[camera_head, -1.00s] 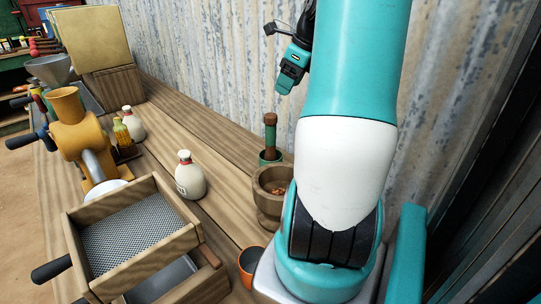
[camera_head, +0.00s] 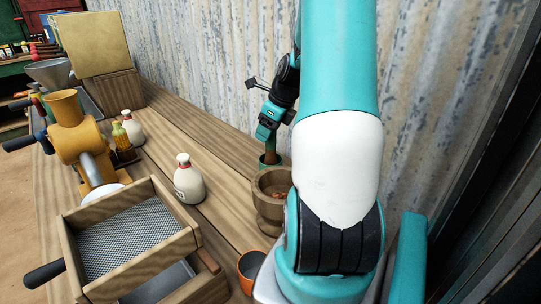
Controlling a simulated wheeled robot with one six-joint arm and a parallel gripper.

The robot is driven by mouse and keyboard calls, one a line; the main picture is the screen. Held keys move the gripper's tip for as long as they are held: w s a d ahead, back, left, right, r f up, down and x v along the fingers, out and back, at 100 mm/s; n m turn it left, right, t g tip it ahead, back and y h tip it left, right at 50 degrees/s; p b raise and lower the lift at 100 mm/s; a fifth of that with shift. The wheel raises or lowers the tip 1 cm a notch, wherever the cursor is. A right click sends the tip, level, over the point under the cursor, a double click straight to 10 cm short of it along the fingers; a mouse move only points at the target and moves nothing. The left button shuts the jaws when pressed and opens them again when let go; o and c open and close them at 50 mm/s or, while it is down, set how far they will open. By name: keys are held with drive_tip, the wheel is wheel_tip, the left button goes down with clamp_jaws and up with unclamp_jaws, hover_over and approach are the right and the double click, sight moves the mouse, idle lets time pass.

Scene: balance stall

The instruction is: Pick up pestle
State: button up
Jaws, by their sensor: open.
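My gripper (camera_head: 264,137) is open and lowered over the pestle's upper part, so the pestle's top is hidden. I cannot tell whether the fingers touch the pestle or sit around it. The mortar (camera_head: 268,208) stands just in front, with some brown pieces inside, and its right side is partly covered by my arm.
A white bottle (camera_head: 189,183) stands left of the mortar. An orange-rimmed dark cup (camera_head: 250,268) is in front of it. A wooden sieve box (camera_head: 130,240) and a yellow grinder (camera_head: 75,140) are at the left. A corrugated wall (camera_head: 200,60) rises close behind.

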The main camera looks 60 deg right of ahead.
drive_tip(key=c, duration=1.1)
drive_tip(key=shift+r, duration=0.15)
